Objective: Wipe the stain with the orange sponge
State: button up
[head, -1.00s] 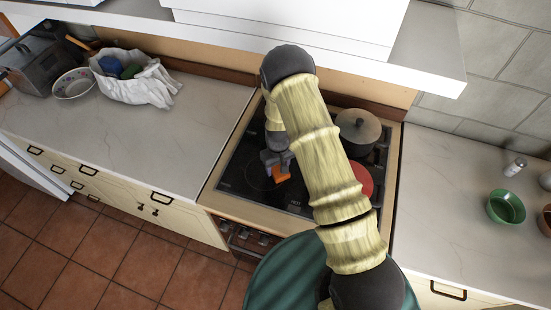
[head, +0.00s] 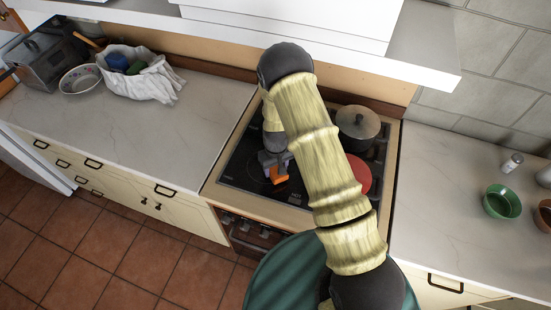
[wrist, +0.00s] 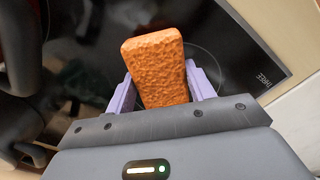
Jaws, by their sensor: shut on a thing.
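My gripper (head: 275,165) is over the front left part of the black stove top (head: 240,165). It is shut on the orange sponge (head: 279,174), which also shows between the purple fingers in the wrist view (wrist: 158,68). The sponge stands out beyond the fingertips over the dark glass. I cannot tell whether it touches the glass. No stain shows in either view; my arm and the sponge hide part of the stove top.
A lidded pot (head: 357,124) stands at the back right of the stove, with a red round thing (head: 358,174) in front of it. The left counter holds a bowl (head: 80,80) and a white cloth bag (head: 150,85). A green bowl (head: 502,202) stands on the right counter.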

jog(key=shift+w+d+r+p, duration=0.1)
jog(key=shift+w+r+p, duration=0.15)
jog(key=shift+r, duration=0.2)
jog(key=shift+w+d+r+p, duration=0.1)
jog(key=shift+r+p, duration=0.1)
jog(key=shift+r, duration=0.25)
jog(key=r+p, duration=0.1)
jog(key=r, duration=0.2)
jog(key=shift+a+r+p, duration=0.1)
jog(key=shift+a+p, duration=0.1)
jog(key=shift+p, duration=0.15)
jog(key=shift+s+r+p, duration=0.1)
jog(key=shift+r+p, duration=0.2)
jog(key=shift+r, duration=0.35)
jog(key=shift+d, duration=0.1)
jog(key=shift+f, duration=0.1)
